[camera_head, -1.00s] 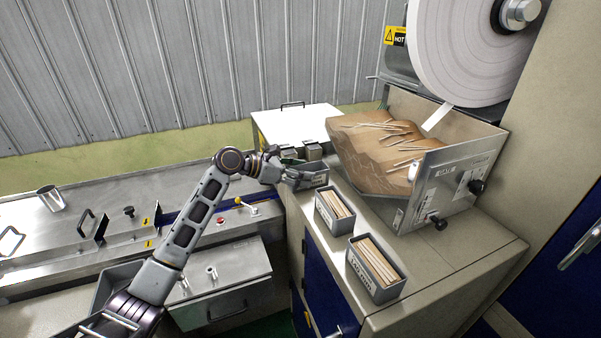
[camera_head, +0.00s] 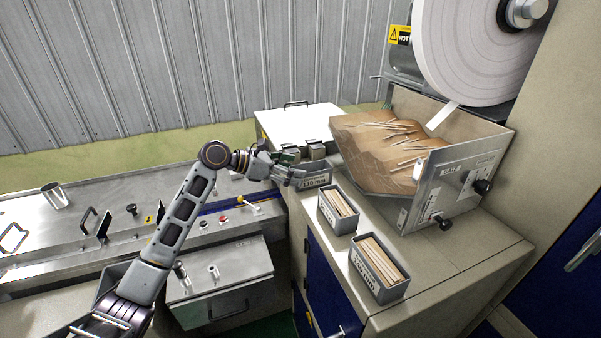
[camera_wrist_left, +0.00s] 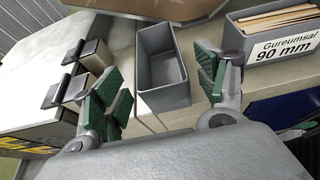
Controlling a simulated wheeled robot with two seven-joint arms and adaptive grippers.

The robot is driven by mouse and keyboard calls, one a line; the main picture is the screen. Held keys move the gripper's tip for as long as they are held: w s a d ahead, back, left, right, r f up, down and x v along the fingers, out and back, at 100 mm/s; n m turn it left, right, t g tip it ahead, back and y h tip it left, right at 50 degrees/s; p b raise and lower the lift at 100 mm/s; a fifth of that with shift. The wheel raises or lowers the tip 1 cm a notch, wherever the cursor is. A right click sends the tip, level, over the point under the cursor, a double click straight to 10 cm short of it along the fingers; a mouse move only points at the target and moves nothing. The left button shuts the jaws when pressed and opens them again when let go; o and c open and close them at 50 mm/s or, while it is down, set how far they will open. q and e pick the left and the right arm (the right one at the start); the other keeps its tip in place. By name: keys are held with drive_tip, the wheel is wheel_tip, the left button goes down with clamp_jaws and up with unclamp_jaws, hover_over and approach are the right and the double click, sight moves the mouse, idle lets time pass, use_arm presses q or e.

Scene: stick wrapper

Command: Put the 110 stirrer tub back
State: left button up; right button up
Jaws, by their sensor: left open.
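The 110 mm tub (camera_head: 315,182) is a small grey box with a white label, upright on the counter beside the hopper, at the far end of a row of tubs. In the left wrist view the tub (camera_wrist_left: 177,83) looks empty inside. My left gripper (camera_head: 291,171) is just left of it in the head view. In the left wrist view its green-padded fingers (camera_wrist_left: 160,86) are spread wide, one to each side of the tub's near end, with gaps showing.
The 90 mm tub (camera_head: 329,215) and a larger 120 mm tub (camera_head: 366,279), both with sticks, stand nearer on the counter. The stick-filled hopper (camera_head: 452,185) is to the right. Small metal blocks (camera_wrist_left: 96,55) are close to the left finger. A white-topped box stands behind.

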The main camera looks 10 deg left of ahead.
use_arm(q)
drive_tip(key=v, duration=0.7)
drive_tip(key=shift+s+a+r+b, duration=0.2)
drive_tip(key=shift+a+b, duration=0.1)
drive_tip(key=shift+b, duration=0.15)
